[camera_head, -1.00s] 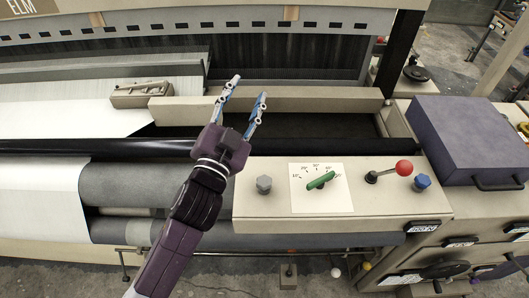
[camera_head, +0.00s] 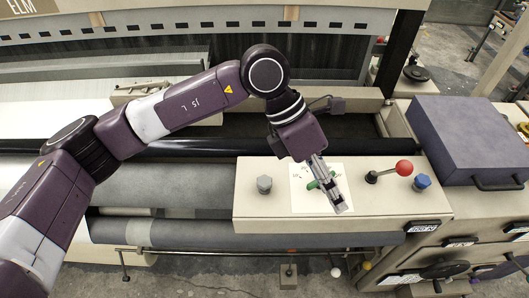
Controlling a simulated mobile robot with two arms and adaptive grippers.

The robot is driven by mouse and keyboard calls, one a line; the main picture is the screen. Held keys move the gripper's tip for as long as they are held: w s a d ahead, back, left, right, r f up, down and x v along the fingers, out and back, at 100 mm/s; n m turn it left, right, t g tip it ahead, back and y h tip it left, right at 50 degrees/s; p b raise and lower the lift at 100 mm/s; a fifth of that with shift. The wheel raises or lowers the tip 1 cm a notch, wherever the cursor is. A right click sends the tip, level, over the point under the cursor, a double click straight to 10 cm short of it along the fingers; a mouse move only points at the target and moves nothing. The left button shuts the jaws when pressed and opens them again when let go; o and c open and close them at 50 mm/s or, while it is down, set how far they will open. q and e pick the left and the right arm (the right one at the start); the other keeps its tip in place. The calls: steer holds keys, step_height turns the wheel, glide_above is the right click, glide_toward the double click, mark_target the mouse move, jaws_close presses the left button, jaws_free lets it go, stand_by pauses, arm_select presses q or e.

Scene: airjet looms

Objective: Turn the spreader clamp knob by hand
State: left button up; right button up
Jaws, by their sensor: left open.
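A beige control panel (camera_head: 250,205) carries a green knob (camera_head: 313,185) on a white dial plate (camera_head: 303,200). A grey knob (camera_head: 264,184) is left of the dial, and a blue knob (camera_head: 422,181) is at the panel's right end. No readable label tells which one is the spreader clamp knob. My left gripper (camera_head: 341,207) points down over the dial with its jaws open. Its fingers cover much of the green knob; whether they touch it I cannot tell. My right gripper is not in view.
A purple box (camera_head: 468,138) sits to the right. A black bar (camera_head: 180,147) and fabric rolls (camera_head: 165,183) lie left of the panel.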

mark_target(264, 181)
arm_select(q)
steer(key=w+a+t+y, duration=0.1)
steer(key=w+a+y, duration=0.1)
steer(key=w+a, duration=0.1)
steer(key=w+a+t+y, duration=0.1)
steer(key=w+a+y, duration=0.1)
steer(key=a, duration=0.3)
steer(key=w+a+t+y, duration=0.1)
steer(key=w+a+y, duration=0.1)
steer(key=w+a, duration=0.1)
steer(key=shift+w+a+n, duration=0.35)
steer(key=shift+a+n, duration=0.05)
steer(key=shift+a, duration=0.4)
step_height(264, 181, down, 8)
steer(key=shift+b, duration=1.1)
steer(key=shift+b, duration=0.5)
steer(key=c, duration=0.9)
steer(key=shift+o, duration=0.2)
